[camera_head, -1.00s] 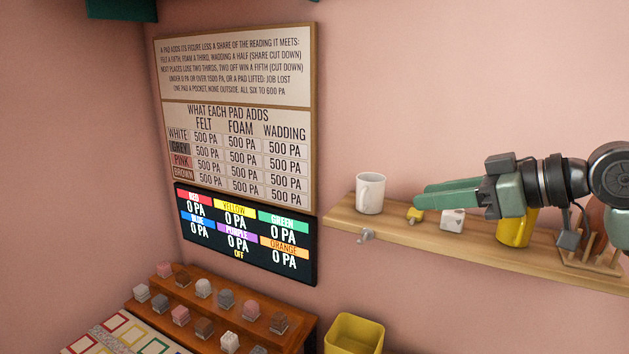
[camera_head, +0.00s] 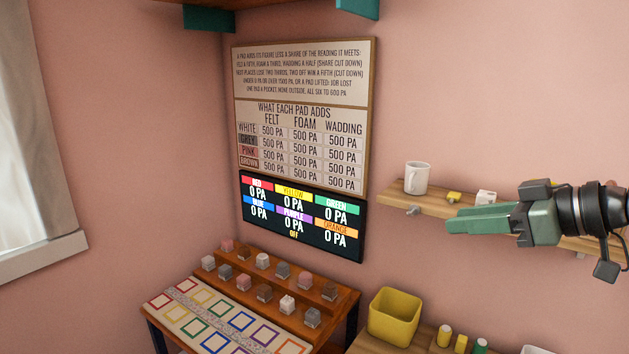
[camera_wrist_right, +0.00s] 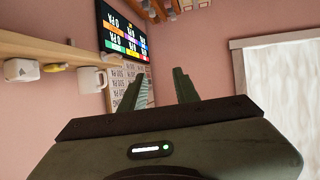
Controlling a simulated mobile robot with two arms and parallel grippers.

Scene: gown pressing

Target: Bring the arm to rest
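My right gripper (camera_head: 462,216) reaches in from the right in the head view, its green fingers pointing left. It is in the air, in front of the wall shelf in the picture. In the right wrist view, the two fingers (camera_wrist_right: 158,80) stand apart with nothing between them. The gripper covers part of the shelf. My left gripper is not in view.
A wooden wall shelf (camera_head: 432,207) holds a white mug (camera_head: 417,178), a yellow item and a small white block. Below are a stepped rack (camera_head: 335,300) of small pads, a mat with coloured squares and a yellow bin (camera_head: 394,316). The display (camera_head: 300,219) reads 0 PA and OFF.

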